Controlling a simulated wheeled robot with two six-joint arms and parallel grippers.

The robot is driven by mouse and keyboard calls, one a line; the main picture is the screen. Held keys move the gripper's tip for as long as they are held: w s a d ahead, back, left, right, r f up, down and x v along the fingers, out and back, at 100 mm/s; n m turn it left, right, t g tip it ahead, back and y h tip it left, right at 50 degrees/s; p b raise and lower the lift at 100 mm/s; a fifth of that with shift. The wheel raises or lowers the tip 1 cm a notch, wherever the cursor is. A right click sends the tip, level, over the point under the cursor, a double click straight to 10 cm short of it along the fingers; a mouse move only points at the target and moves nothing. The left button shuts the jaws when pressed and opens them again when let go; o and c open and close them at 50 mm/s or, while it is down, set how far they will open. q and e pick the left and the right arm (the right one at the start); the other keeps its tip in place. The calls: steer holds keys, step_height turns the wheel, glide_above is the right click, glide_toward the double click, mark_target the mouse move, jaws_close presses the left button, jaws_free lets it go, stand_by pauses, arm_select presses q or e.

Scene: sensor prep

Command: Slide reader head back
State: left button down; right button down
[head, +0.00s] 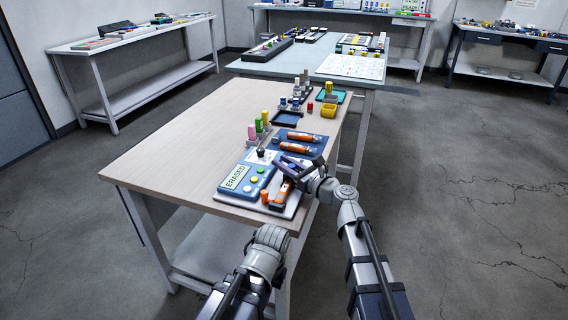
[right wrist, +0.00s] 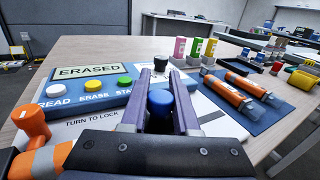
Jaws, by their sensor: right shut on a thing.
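The blue reader box (head: 226,187) sits at the near end of the wooden table. Its screen (right wrist: 88,71) reads "ERASED", above white, yellow and green buttons. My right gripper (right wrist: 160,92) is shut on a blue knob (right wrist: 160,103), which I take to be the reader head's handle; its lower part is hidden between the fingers. In the head view my right gripper (head: 286,164) is over the board right of the box. An orange-and-white sensor (right wrist: 45,163) lies at the near left, partly hidden by my gripper. An orange knob (right wrist: 31,121) stands by the "TURN TO LOCK" label. My left gripper is out of view.
A blue mat (right wrist: 246,103) with two orange sensors lies to the right. A black knob (right wrist: 160,59) and pink, green and yellow bottles (right wrist: 195,48) stand beyond the fingers. An empty dark tray (head: 286,119) and a yellow bin (head: 329,110) are farther back. The table's left side is clear.

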steer(key=w, duration=0.2)
steer(key=w+d, duration=0.1)
steer(key=w, duration=0.1)
steer(key=w+d, duration=0.1)
steer(key=w, duration=0.2)
steer(key=shift+d, duration=0.15)
steer(key=c, duration=0.7)
jaws_free()
steer(key=shift+o, duration=0.2)
steer(key=shift+s, duration=0.1)
steer(key=v, duration=0.7)
steer(key=shift+s+d, duration=0.3)
steer(key=shift+s, duration=0.05)
